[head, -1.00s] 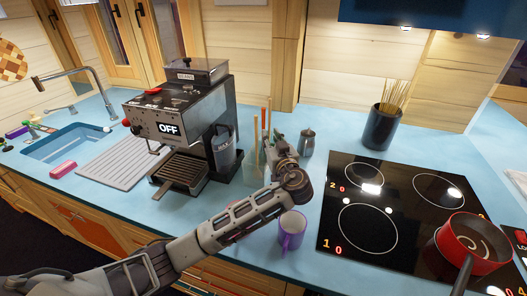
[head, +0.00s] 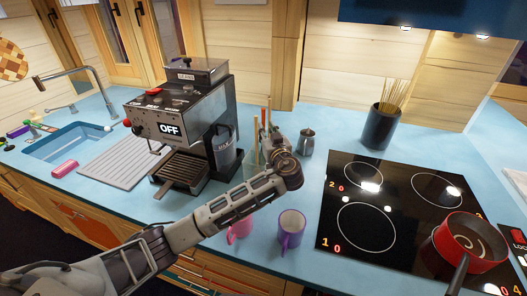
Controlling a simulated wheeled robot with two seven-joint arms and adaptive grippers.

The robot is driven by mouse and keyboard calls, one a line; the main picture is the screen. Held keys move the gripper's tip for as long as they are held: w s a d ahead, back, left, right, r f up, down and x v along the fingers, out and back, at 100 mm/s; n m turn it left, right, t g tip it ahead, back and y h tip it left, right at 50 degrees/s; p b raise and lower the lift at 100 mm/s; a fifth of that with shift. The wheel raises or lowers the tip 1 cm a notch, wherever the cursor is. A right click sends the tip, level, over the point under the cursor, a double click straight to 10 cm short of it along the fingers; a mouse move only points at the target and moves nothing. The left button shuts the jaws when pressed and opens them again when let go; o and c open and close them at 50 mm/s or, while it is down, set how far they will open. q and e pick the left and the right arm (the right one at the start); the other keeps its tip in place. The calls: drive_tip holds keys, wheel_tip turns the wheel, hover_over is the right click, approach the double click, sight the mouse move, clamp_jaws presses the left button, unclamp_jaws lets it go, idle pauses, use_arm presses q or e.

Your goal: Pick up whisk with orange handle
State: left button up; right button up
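An orange handle (head: 264,115) stands upright among wooden utensil handles (head: 256,134), to the right of the coffee machine. The whisk's wires are not visible. My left gripper (head: 266,138) is at the handles, just below and in front of the orange one. Its fingers are small and overlap the utensils, so I cannot tell whether they are open or touch the handle. My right gripper is not in view.
A pink mug (head: 240,229) and a purple mug (head: 291,229) stand below my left arm. A metal jug (head: 307,142) is right of the gripper. The coffee machine (head: 178,125) stands left. The cooktop (head: 400,205) with a red pot (head: 469,243) is at the right.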

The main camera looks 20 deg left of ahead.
use_arm(q)
drive_tip(key=shift+p+x, duration=0.65)
drive_tip(key=shift+x, duration=1.45)
drive_tip(key=shift+s+a+r, duration=0.1)
clamp_jaws()
